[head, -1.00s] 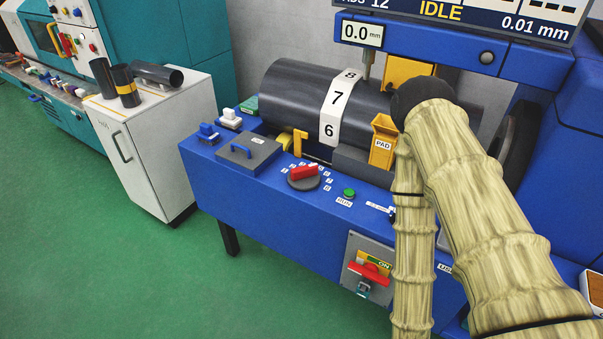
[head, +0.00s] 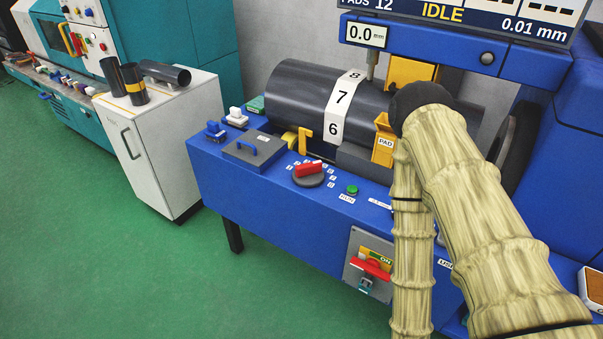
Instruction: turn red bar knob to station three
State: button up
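The red bar knob (head: 309,169) sits on a dark round base on the blue machine's front ledge, in the middle of the head view. Its bar lies nearly level in the picture, with the right end a little higher. Small white number labels (head: 331,171) stand around the base, too small to read. My arm covers the right side of the view. My gripper is not visible; the arm's far end is a dark rounded part in front of the cylinder, up and right of the knob.
A green button (head: 352,190) is right of the knob. A yellow PAD holder (head: 383,143) stands by my arm. A red switch (head: 371,268) is on the front panel. A white cabinet (head: 160,150) stands left; the green floor is clear.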

aim_at(311, 175)
jog(key=k, duration=0.35)
jog(key=z, duration=1)
jog(key=i, duration=0.8)
jog(key=u, duration=1)
